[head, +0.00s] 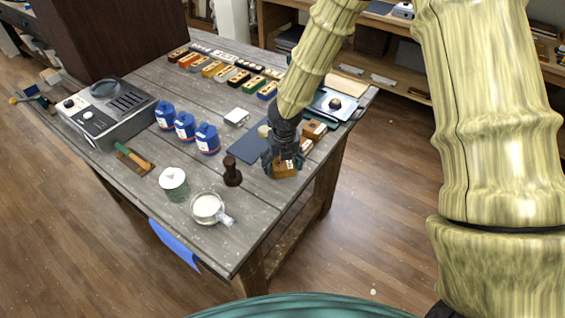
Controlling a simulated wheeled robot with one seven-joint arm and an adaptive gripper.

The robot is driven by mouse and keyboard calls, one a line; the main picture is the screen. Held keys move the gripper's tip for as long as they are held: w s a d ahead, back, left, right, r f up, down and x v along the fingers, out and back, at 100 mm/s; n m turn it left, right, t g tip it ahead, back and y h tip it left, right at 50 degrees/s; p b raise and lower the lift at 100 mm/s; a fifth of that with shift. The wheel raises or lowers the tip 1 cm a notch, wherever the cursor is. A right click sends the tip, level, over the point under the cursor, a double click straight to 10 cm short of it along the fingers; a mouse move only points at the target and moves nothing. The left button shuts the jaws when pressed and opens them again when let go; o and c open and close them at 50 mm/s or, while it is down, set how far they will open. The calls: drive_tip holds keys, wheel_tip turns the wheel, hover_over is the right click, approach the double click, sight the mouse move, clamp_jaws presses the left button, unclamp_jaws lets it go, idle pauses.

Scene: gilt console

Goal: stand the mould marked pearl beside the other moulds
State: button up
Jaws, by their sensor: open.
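My gripper (283,161) is low over the front right part of the table, its jaws open. Two similar wooden blocks, one behind (315,130) and one nearer (305,146), stand just right of my gripper. These blocks look like the moulds. Their labels are too small to read, so I cannot tell which is marked pearl.
The grey plank table (250,222) has its edge close to the block. A dark mat (248,146) lies left of my gripper. Coloured blocks (222,72) line the back.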

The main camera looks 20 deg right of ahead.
sight(284, 166)
wheel_tip(284, 166, up, 12)
drive_tip(key=s+b, duration=0.1)
drive_tip(key=s, duration=0.1)
idle(0.7)
